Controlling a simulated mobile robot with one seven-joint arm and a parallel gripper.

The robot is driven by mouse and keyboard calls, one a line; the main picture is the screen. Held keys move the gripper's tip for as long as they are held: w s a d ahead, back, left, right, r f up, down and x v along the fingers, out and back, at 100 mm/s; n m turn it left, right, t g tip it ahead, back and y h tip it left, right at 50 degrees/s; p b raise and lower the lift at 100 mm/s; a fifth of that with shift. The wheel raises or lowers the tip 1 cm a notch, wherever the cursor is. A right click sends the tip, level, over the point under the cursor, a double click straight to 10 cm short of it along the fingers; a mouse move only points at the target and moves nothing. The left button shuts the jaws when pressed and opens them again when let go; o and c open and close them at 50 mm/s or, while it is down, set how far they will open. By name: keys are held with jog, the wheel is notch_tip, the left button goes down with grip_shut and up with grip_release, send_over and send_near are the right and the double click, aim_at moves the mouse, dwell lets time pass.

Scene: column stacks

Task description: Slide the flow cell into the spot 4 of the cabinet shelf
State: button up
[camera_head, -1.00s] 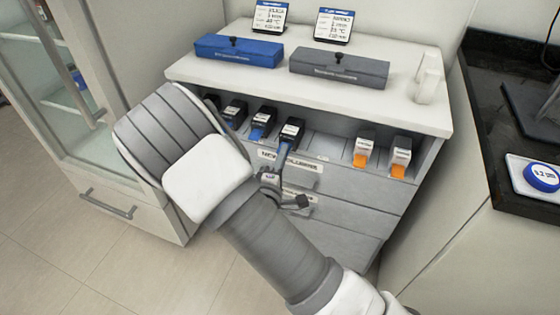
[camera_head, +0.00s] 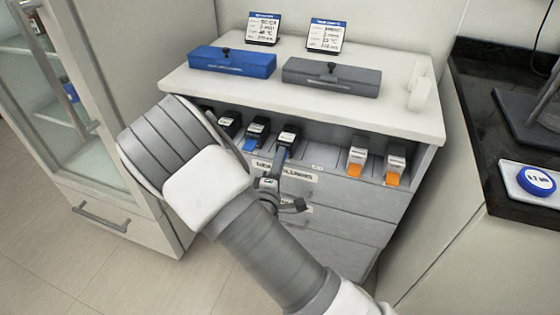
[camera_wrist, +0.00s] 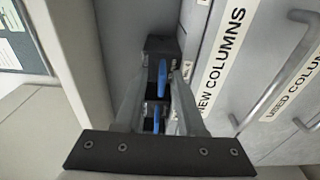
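The flow cell (camera_head: 288,136) is a black-topped block with a white label and a blue front. It stands at the front of the cabinet shelf (camera_head: 320,158), rightmost of the blue-fronted row. My gripper (camera_head: 281,162) reaches up to it from below and in front. In the wrist view my gripper (camera_wrist: 162,72) has its two fingers on either side of a black block (camera_wrist: 161,44) with a blue tab. The fingertips appear to touch its sides. The far end of the cell inside the shelf is hidden.
Two blue-fronted cells (camera_head: 257,129) stand to the left, partly near my arm. Two orange-fronted cells (camera_head: 356,160) stand to the right, past an empty gap. A blue box (camera_head: 232,60) and a grey box (camera_head: 330,77) lie on the cabinet top. Drawers are below the shelf.

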jog(key=shift+s, duration=0.1)
jog(key=p+v, duration=0.4)
jog(key=v, duration=1.3)
jog(key=w+a+r+m+g+y, duration=0.2)
jog(key=w+m+g+y, duration=0.1)
jog(key=w+m+g, duration=0.4)
notch_tip(320, 180, up, 9)
jog(key=m+g+y, duration=0.2)
jog(key=m+y, duration=0.1)
jog(key=y, duration=0.1)
jog(key=s+d+r+m+g+h, duration=0.1)
jog(key=s+d+r+m, duration=0.2)
jog(key=s+d+r, duration=0.5)
jog(key=s+d+r+m+g+h, duration=0.2)
jog(key=s+d+r, duration=0.3)
jog(key=s+d, duration=0.6)
notch_tip(320, 180, up, 20)
jog(key=p, duration=1.9)
jog(key=shift+w+d+y, duration=0.25)
jog(key=shift+w+y, duration=0.05)
jog(key=shift+f, duration=0.15)
